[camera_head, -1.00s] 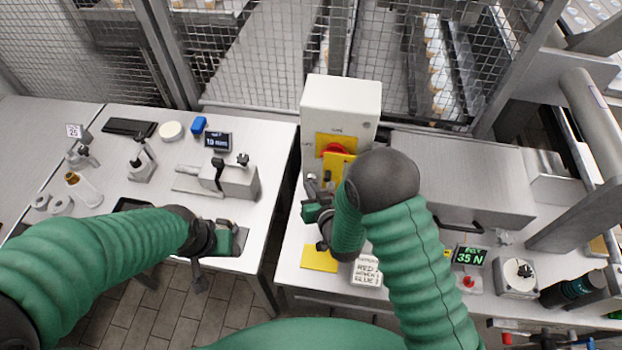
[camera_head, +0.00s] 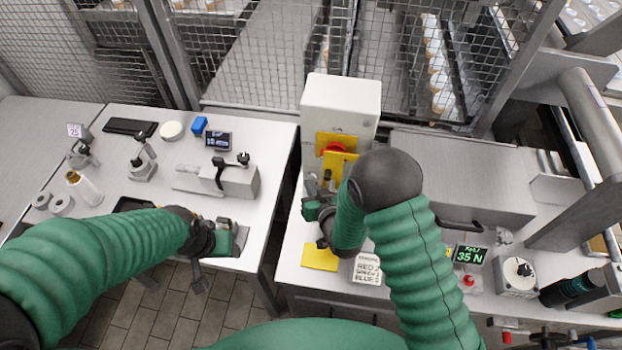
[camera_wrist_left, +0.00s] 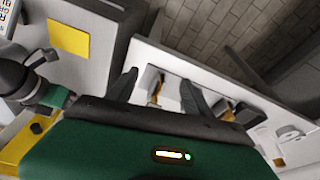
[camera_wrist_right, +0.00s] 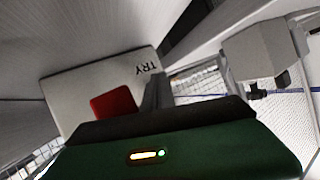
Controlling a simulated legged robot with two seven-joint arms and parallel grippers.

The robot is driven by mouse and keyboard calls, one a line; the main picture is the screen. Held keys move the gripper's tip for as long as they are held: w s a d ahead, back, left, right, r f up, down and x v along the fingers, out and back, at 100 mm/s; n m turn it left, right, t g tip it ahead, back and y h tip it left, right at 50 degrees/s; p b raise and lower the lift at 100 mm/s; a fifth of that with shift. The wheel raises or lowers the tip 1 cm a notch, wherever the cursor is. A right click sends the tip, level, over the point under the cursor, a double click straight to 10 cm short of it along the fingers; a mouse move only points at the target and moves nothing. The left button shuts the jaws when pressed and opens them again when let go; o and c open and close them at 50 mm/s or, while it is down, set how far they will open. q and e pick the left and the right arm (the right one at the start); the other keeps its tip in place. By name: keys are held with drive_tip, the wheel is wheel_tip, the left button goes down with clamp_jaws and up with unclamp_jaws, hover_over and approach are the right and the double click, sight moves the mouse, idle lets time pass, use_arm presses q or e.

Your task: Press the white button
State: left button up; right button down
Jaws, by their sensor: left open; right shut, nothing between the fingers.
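A white control box (camera_head: 340,100) stands at the back of the right bench, with a red knob (camera_head: 334,148) on a yellow plate. I cannot make out a white button; the lower front of the box is partly hidden by my right arm. My right gripper (camera_head: 326,182) is shut and empty, close in front of the box's lower part; contact cannot be told. In the right wrist view its fingers (camera_wrist_right: 155,88) show before a pale panel marked "TRY" (camera_wrist_right: 95,82) with a red square. My left gripper (camera_head: 222,238) is open and empty over the left bench's front edge.
A yellow card (camera_head: 320,257) and a white lettered block (camera_head: 367,268) lie on the right bench. A display reading 35 N (camera_head: 470,256) stands to their right. A gap separates the benches. Wire mesh closes off the back.

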drive_tip(key=shift+w+d+r, duration=0.15)
drive_tip(key=shift+w+r, duration=0.2)
drive_tip(key=shift+r, duration=0.1)
drive_tip(key=shift+s+f, duration=0.2)
drive_tip(key=shift+s, duration=0.2)
use_arm(q)
drive_tip(key=shift+w, duration=0.25)
use_arm(e)
drive_tip(key=shift+s, duration=0.35)
drive_tip(key=shift+s+a+f, duration=0.15)
drive_tip(key=shift+s+a, duration=0.15)
drive_tip(key=shift+s, duration=0.15)
drive_tip(key=shift+s+a, duration=0.2)
drive_tip(key=shift+s, duration=0.85)
drive_tip(key=shift+s+a, duration=0.2)
drive_tip(key=shift+s, duration=0.8)
use_arm(q)
drive_tip(key=shift+f, duration=0.1)
